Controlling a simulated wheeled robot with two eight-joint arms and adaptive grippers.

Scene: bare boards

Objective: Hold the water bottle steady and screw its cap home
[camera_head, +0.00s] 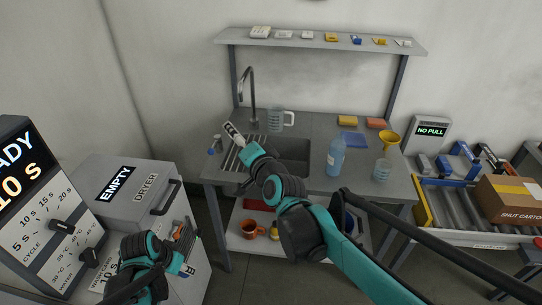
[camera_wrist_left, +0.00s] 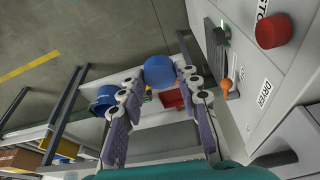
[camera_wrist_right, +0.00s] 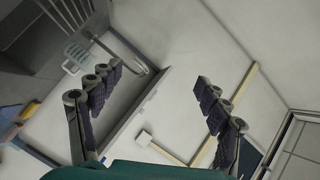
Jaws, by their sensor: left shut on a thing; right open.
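The water bottle (camera_head: 336,158), translucent blue, stands upright on the counter right of the sink. My left gripper (camera_head: 183,243) is low at the left, in front of the dryer and well apart from the bottle. The left wrist view shows its fingers shut on a round blue thing (camera_wrist_left: 158,71) that looks like the cap. The head view does not show this piece clearly. My right gripper (camera_head: 236,134) is above the left side of the sink, left of the bottle. In the right wrist view it is open (camera_wrist_right: 155,85), with nothing between its fingers.
A tap (camera_head: 252,95) and a clear mug (camera_head: 280,119) stand behind the sink (camera_head: 293,153). A yellow funnel on a clear vessel (camera_head: 383,168) stands right of the bottle. My right forearm crosses before the counter. The dryer (camera_head: 125,190) is at the left.

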